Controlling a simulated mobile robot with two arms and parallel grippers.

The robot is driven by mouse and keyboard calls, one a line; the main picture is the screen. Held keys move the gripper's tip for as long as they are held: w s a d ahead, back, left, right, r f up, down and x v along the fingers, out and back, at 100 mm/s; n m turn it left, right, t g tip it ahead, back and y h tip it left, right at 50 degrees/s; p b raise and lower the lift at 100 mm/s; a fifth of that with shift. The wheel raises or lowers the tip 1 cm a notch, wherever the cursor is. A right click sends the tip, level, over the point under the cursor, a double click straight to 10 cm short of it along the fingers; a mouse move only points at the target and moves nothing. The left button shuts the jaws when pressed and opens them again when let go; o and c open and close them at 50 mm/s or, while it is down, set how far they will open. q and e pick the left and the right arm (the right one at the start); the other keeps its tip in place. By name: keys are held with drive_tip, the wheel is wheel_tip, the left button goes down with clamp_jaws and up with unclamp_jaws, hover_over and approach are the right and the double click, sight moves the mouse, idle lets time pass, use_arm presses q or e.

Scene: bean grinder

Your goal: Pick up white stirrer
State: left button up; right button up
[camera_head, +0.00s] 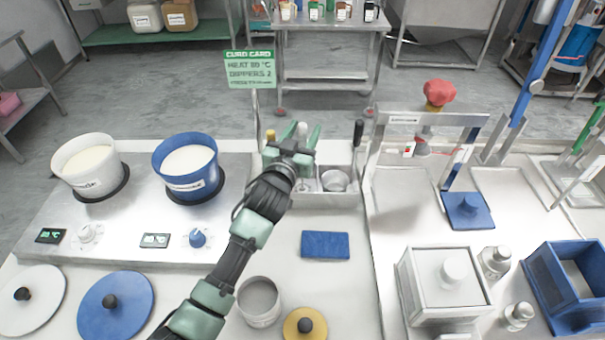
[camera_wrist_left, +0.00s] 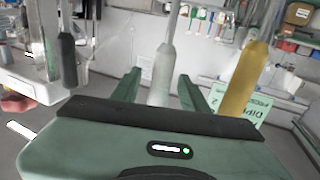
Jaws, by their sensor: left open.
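The white stirrer's handle (camera_head: 302,129) stands upright in the utensil holder at the middle of the counter. It also shows in the left wrist view (camera_wrist_left: 163,75), rising between the two green fingers. My left gripper (camera_head: 299,136) is open, with one finger on each side of the white handle and gaps visible. The stirrer's lower part is hidden behind my gripper. My right gripper is not in view.
A yellow handle (camera_wrist_left: 243,82) and a black handle (camera_wrist_left: 67,60) flank the white one. A metal cup (camera_head: 335,180) sits close by on the right. The blue pot (camera_head: 188,175) and white pot (camera_head: 88,172) stand left. A green sign (camera_head: 250,70) rises behind.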

use_arm(q)
drive_tip(key=shift+x, duration=1.05)
clamp_jaws()
